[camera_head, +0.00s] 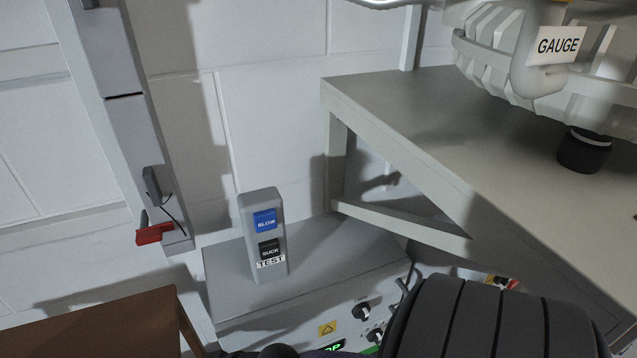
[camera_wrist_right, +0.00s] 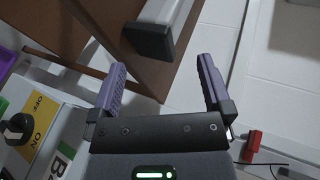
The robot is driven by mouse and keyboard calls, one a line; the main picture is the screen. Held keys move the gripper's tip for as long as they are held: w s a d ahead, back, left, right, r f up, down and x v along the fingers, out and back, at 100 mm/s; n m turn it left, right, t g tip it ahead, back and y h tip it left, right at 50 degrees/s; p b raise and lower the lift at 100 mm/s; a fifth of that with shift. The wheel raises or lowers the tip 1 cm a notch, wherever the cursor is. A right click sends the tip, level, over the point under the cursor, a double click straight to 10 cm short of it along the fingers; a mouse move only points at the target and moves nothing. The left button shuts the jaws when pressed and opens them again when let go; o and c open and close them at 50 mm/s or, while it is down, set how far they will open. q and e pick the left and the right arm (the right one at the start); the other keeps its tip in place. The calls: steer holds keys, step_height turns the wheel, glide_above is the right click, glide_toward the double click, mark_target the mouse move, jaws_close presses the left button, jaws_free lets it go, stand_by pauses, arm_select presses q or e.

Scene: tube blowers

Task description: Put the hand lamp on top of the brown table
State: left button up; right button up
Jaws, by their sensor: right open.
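The brown table (camera_head: 100,325) shows at the lower left of the head view, cut off by the frame. Brown wood also shows at the top of the right wrist view (camera_wrist_right: 105,25). A light grey bar with a dark square end (camera_wrist_right: 150,42) lies in front of this wood, beyond my right fingers. I cannot tell whether it is the hand lamp; nothing else is clearly a hand lamp. My right gripper (camera_wrist_right: 160,75) is open, with nothing between its two purple-grey fingers. My left gripper is not in view.
A grey BLOW/SUCK test box (camera_head: 263,235) stands on a grey cabinet (camera_head: 325,275). A grey bench (camera_head: 430,110) carries a ribbed machine labelled GAUGE (camera_head: 558,46). A red lever (camera_head: 154,234) sticks out from a grey post. A dark ribbed shape covers the lower right.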

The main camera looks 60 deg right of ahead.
steer(key=s+d+f+n+g+h, duration=0.25)
steer(key=s+f, duration=0.25)
steer(key=f, duration=0.4)
steer(key=s+d+f+n+g+h, duration=0.1)
steer(key=s+d+f+n+h, duration=0.25)
steer(key=s+f, duration=0.4)
steer(key=s+d+f+n+g+h, duration=0.1)
steer(key=s+f+n+g, duration=0.2)
steer(key=s, duration=0.7)
steer(key=s+d+f+n+g, duration=0.1)
steer(key=s+f+n+g, duration=0.2)
steer(key=s+f, duration=0.4)
steer(key=s+n, duration=0.1)
steer(key=s, duration=0.3)
steer(key=shift+f+g+h, duration=0.35)
steer(key=shift+h, duration=0.05)
